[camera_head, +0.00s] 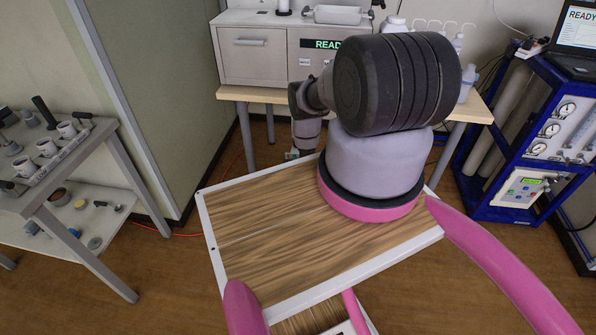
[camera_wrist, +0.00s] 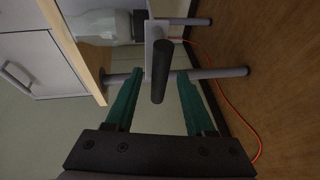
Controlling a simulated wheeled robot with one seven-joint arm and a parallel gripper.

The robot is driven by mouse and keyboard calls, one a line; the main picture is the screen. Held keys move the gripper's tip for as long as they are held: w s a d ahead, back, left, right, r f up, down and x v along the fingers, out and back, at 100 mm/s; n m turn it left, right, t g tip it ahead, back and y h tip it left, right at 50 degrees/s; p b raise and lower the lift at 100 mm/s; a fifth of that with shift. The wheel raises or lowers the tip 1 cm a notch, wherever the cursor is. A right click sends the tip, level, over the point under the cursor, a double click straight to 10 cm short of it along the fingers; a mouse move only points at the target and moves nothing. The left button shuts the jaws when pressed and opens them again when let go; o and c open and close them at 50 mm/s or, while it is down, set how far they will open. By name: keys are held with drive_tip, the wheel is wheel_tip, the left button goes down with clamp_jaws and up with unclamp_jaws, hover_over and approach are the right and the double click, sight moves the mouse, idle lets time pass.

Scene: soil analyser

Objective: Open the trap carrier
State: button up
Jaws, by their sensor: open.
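The analyser (camera_head: 258,57) is a pale cabinet on a wood-topped table in the head view, with a drawer-like front, a bar handle (camera_head: 249,42) and a green READY display (camera_head: 323,44). I cannot tell for sure which part is the trap carrier. In the wrist view my gripper (camera_wrist: 155,75) is open, its two green fingers apart. A black rod-shaped handle (camera_wrist: 160,72) on a grey plate (camera_wrist: 154,32) shows between the fingers, apart from both. The pale cabinet front also shows at the left of the wrist view (camera_wrist: 38,55). My arm hides part of the analyser in the head view.
The table edge (camera_wrist: 88,72) lies left of the fingers in the wrist view. A blue rack (camera_head: 510,140) with gauges stands right, a grey shelf unit (camera_head: 85,150) with cups left. An orange cable (camera_wrist: 222,85) runs along the floor.

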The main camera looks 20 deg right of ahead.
drive_tip(key=v, duration=0.9)
drive_tip(key=shift+r, duration=0.15)
